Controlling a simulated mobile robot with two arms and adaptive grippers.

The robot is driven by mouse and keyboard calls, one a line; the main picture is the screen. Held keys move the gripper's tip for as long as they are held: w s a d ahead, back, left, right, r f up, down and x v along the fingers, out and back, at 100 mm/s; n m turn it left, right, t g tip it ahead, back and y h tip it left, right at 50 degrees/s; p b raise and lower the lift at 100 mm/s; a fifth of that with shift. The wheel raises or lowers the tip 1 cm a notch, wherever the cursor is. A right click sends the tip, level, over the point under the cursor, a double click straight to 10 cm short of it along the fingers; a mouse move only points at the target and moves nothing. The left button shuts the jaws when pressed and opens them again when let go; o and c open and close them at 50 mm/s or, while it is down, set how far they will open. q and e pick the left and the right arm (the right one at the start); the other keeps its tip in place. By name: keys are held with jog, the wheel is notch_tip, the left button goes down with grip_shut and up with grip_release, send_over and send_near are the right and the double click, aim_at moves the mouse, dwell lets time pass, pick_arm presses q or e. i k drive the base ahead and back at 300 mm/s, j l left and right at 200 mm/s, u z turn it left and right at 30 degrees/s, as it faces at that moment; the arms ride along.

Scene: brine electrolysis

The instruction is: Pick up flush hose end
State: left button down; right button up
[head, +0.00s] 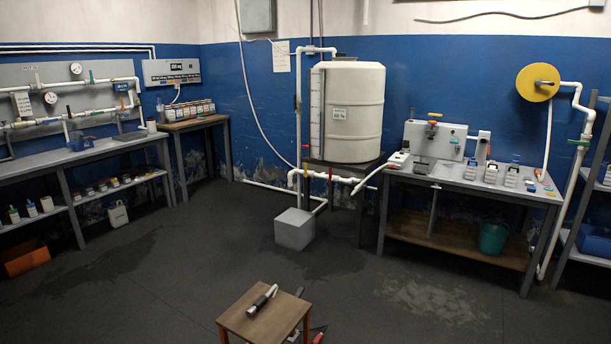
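A yellow round reel (538,82) is mounted on the blue wall at the upper right. A thin white hose (548,135) hangs from it down to the right end of the grey workbench. The hose's lower end (542,175) appears to be by a small orange-tipped piece at the bench's right end; it is too small to tell whether it rests on the bench or hangs at its edge. Neither of my grippers can be made out in the head view.
The grey workbench (470,183) carries a panel unit and several small devices. A green bucket (493,238) stands on its lower shelf. A white tank (352,112) stands left of it. A wooden stool (245,322) holds a black-and-silver cylinder (262,300). The floor between is mostly clear.

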aim_at(257, 304)
jog(key=u, duration=0.8)
jog(key=i+l+u, duration=0.15)
jog(key=l+u, duration=0.35)
jog(key=i+l+u, duration=0.1)
jog(key=l+u, duration=0.9)
jog(key=k+l+u, duration=0.1)
jog(key=l+u, duration=0.4)
jog(key=k+l, duration=0.1)
jog(key=l, duration=0.25)
jog(key=k+l, duration=0.15)
jog(key=l, duration=0.25)
jog(key=k+l+u, duration=0.1)
jog(key=l, duration=0.25)
jog(key=k+l, duration=0.15)
jog(key=l, duration=0.25)
jog(key=k+l, duration=0.1)
jog(key=l, duration=0.25)
jog(key=k+l+u, duration=0.1)
jog(key=l, duration=0.25)
jog(key=l+u, duration=0.1)
jog(key=l, duration=0.25)
jog(key=k, duration=0.05)
